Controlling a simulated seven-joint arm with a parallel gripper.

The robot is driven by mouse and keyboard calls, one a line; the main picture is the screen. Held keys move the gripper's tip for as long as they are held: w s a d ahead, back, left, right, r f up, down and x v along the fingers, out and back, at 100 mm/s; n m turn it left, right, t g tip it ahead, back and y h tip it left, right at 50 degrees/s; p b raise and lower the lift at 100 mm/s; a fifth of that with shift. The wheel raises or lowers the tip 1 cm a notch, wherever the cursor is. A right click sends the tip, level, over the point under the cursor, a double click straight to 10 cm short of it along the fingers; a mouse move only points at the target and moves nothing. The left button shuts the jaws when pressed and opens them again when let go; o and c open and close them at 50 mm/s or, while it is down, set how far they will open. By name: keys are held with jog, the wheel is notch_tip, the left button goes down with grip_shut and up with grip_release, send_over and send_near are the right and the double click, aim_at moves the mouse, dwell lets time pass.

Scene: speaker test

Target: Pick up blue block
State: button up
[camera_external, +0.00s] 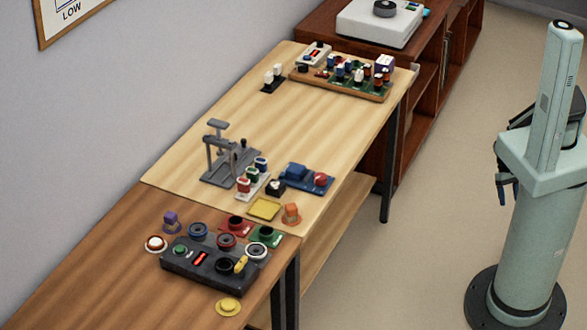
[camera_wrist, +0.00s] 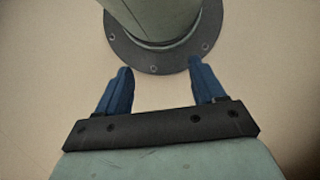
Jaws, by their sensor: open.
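A blue block (camera_external: 295,171) sits on a dark blue base (camera_external: 309,184) on the light wood table, beside a red round piece (camera_external: 320,179). It is the clearest blue block, though small blue pieces also show elsewhere. My gripper (camera_external: 503,191) hangs beside my column at the right of the external view, far from the table. In the wrist view, its two blue fingers (camera_wrist: 160,66) are apart with nothing between them. They point toward my round base plate and the bare floor. The blue block is not in the wrist view.
A grey metal stand (camera_external: 220,165) and small coloured pieces are left of the block. A yellow square (camera_external: 264,209) lies in front. A dark button box (camera_external: 210,265) is on the nearer brown table. A wooden tray of parts (camera_external: 340,88) is at the back. Open floor separates me from the tables.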

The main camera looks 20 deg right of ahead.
jog(key=shift+o, duration=0.2)
jog(key=shift+o, duration=1.1)
